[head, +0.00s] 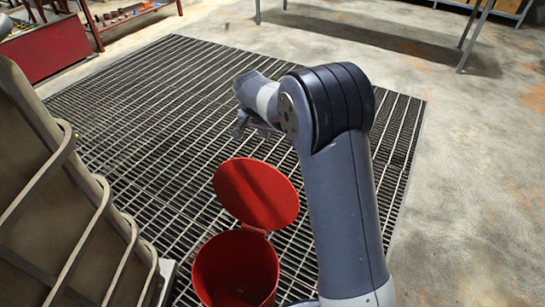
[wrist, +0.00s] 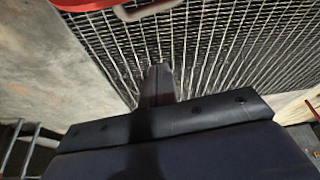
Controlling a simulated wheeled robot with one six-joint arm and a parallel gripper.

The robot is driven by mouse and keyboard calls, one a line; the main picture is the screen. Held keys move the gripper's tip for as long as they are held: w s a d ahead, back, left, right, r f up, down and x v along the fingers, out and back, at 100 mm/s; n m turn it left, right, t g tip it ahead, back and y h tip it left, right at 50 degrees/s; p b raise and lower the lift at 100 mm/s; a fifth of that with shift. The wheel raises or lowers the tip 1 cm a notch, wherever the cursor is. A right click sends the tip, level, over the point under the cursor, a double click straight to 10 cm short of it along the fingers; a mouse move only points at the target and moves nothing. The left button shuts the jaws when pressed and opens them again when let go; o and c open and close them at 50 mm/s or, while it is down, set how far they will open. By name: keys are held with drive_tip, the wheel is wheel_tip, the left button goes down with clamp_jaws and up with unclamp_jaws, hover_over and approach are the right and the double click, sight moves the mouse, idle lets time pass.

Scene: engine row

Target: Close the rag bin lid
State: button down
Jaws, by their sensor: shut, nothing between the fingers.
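The rag bin (head: 236,270) is a round red bin at the bottom middle of the head view. Its mouth faces up and its dark inside shows. Its round red lid (head: 257,192) stands open, tilted up from the far rim. My gripper (head: 240,128) is beyond and above the lid, apart from it, partly hidden by my own wrist. In the wrist view my gripper (wrist: 160,72) is shut and empty above the floor grating. A red edge (wrist: 85,4) with a pale curved bar (wrist: 145,10) shows at the top; I cannot tell which bin part it is.
A large brown housing with curved pipes (head: 75,225) stands close left of the bin. A dark metal grating (head: 150,110) covers the floor around it. A red cabinet (head: 45,50) is at the far left. Bare concrete (head: 460,190) lies clear at right.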

wheel_tip(320, 180, down, 10)
drive_tip(key=b, duration=0.2)
drive_tip(key=shift+a, duration=0.15)
idle(0.4)
drive_tip(key=shift+s+b, duration=0.1)
drive_tip(key=shift+b, duration=0.2)
